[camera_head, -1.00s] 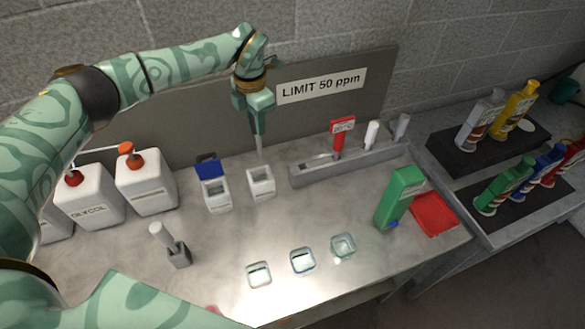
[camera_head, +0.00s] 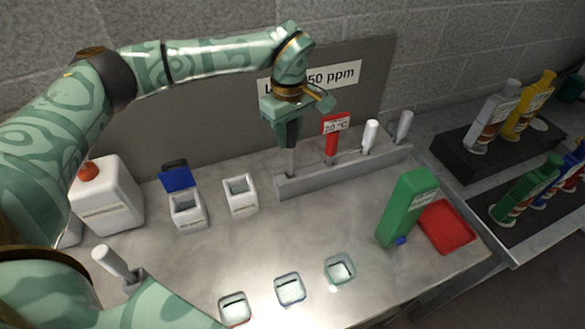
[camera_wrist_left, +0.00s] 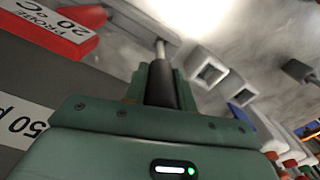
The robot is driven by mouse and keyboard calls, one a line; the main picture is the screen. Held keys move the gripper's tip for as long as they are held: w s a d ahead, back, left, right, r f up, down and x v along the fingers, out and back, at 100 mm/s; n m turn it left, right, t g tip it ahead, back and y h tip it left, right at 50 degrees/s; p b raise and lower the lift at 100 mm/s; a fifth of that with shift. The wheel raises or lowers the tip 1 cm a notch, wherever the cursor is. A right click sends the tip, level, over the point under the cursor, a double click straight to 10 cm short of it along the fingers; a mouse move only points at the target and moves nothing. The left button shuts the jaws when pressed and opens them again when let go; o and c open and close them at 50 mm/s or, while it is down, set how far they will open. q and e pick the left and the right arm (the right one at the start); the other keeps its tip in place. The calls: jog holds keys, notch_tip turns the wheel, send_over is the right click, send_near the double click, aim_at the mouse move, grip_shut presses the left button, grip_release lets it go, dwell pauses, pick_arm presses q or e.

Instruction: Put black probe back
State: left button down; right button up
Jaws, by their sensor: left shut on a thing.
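My left gripper (camera_head: 287,142) is shut on the black probe and holds it upright at the left end of the grey rack (camera_head: 345,175). In the left wrist view the probe's dark handle (camera_wrist_left: 160,85) sits between the fingers, with its thin metal shaft pointing to the rack. In the head view the shaft (camera_head: 291,162) reaches down to the rack; I cannot tell whether its tip is in a slot or just above. The red probe (camera_head: 332,147) and two white-handled tools (camera_head: 369,137) (camera_head: 404,127) stand in the rack. My right gripper is not in view.
Two white open containers, one with a blue lid (camera_head: 187,208) and one plain (camera_head: 240,197), stand left of the rack. Several glass dishes (camera_head: 290,291) line the front. A sign board is behind.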

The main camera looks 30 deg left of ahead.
pick_arm(q)
jog(key=b, duration=0.1)
send_over(290, 173)
jog(key=f, duration=0.6)
jog(key=shift+w+a+f, duration=0.2)
jog(key=shift+w+f, duration=0.1)
jog(key=shift+w, duration=0.1)
jog(key=shift+r, duration=0.1)
jog(key=c, duration=1.1)
grip_release()
jog(key=shift+f, duration=0.2)
jog(key=shift+c, duration=0.2)
notch_tip(290, 173, up, 12)
jog(key=shift+r+p, duration=0.2)
jog(key=shift+p, duration=0.95)
